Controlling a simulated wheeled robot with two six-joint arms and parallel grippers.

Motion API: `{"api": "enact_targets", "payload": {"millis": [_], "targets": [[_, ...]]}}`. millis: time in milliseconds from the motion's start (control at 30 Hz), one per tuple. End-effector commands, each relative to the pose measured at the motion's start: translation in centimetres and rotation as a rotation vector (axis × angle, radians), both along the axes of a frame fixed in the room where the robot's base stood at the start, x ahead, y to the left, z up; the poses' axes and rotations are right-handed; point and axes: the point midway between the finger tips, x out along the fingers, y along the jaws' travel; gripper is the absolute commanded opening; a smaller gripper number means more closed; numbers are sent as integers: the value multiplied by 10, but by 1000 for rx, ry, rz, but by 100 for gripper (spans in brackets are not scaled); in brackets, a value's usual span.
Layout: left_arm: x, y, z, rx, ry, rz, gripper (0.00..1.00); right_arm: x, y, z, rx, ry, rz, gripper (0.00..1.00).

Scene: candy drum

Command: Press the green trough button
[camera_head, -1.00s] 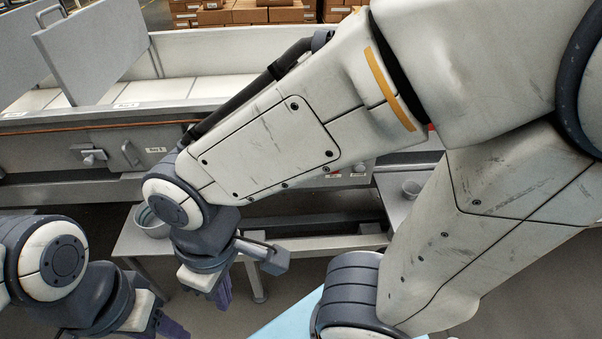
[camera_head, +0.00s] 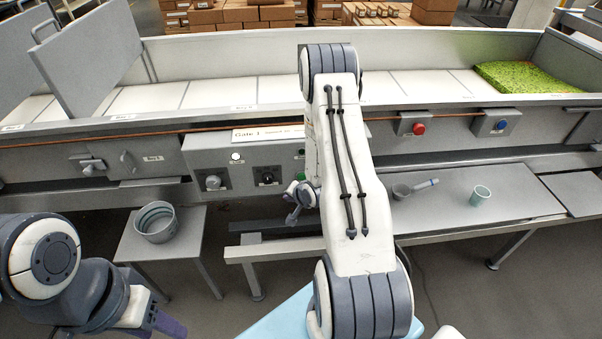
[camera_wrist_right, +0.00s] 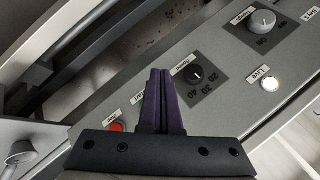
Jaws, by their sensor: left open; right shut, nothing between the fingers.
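The grey control panel (camera_head: 225,160) is fixed to the front of the trough, with a green button (camera_head: 301,153) at its right part, partly covered by my right arm. In the right wrist view the green button is almost wholly hidden behind my fingers, beside its label. My right gripper (camera_wrist_right: 158,74) is shut and empty in front of the panel, its fingers pointing across toward the black dial; contact cannot be told. In the head view my right arm hides its fingers. My left gripper (camera_head: 170,325) is open and empty at the lower left, away from the panel.
The panel also has a red button (camera_wrist_right: 117,127), a black dial (camera_wrist_right: 195,73), a grey knob (camera_wrist_right: 262,22) and a lit white lamp (camera_wrist_right: 270,84). A bucket (camera_head: 155,222) stands on a small left table. A scoop (camera_head: 402,191) and a cup (camera_head: 480,195) are on the right shelf.

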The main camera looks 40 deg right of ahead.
Motion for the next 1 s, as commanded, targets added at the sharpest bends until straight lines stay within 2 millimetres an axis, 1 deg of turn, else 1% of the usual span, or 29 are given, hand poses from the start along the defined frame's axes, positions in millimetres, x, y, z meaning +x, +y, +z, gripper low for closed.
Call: {"api": "enact_targets", "payload": {"millis": [33,100,200,333,633,767,867,1000], "targets": [[0,0,6,0,0,0,52,-13,-16,-12,51,-32,-81,0],[0,0,8,0,0,0,52,-23,-30,-23,107,-84,-164,0],[0,0,10,0,0,0,52,-33,-42,-31,162,-139,-243,0],[0,0,10,0,0,0,52,-38,-48,-36,192,-171,-285,0],[0,0,10,0,0,0,52,-38,-48,-36,193,-175,-287,0],[0,0,9,0,0,0,52,-35,-50,-36,191,-175,-285,0],[0,0,8,0,0,0,52,-27,-54,-36,190,-177,-283,0],[0,0,4,0,0,0,52,-11,-64,-36,189,-178,-284,0]]}}
